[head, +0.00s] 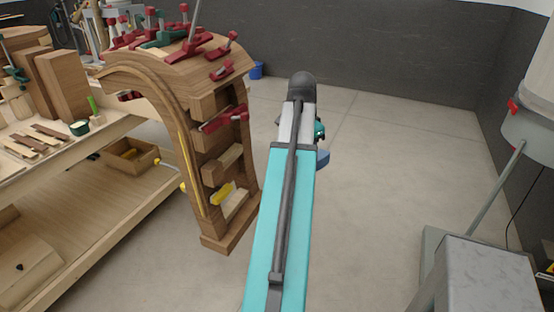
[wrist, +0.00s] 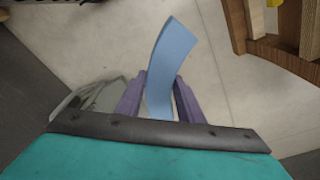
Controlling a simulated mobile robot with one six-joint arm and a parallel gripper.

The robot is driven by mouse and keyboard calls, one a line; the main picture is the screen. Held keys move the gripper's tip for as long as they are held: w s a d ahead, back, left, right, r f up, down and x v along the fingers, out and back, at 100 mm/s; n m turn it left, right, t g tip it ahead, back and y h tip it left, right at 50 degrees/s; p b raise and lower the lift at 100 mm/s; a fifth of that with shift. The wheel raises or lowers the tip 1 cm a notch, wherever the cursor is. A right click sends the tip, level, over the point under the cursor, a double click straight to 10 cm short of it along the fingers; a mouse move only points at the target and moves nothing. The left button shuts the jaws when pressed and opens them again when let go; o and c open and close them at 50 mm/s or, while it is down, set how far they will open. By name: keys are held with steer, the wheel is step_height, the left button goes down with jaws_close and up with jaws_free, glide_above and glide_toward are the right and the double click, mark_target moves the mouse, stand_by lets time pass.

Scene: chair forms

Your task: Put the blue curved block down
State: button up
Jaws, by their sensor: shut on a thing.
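The blue curved block (wrist: 170,62) is a smooth, bent strip between the two purple fingers of my gripper (wrist: 160,98) in the wrist view. My gripper is shut on it near its lower part, and the block sticks out past the fingertips. Grey floor shows behind it. In the head view only a small blue piece of the block (head: 323,159) shows at the right side of my teal arm. The arm hides the rest of the block and the gripper's fingers there.
A large curved wooden form (head: 228,150) with red clamps stands left of my arm. A wooden workbench (head: 110,128) with blocks and a lower shelf is at the left. A grey machine (head: 485,270) stands at the right. Open floor (head: 385,150) lies between.

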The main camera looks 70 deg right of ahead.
steer(key=s+d+r+m, duration=0.1)
steer(key=s+m, duration=0.4)
steer(key=s, duration=0.7)
steer(key=shift+d+r+m+g, duration=0.2)
steer(key=shift+r+m+g, duration=0.15)
steer(key=shift+r, duration=0.2)
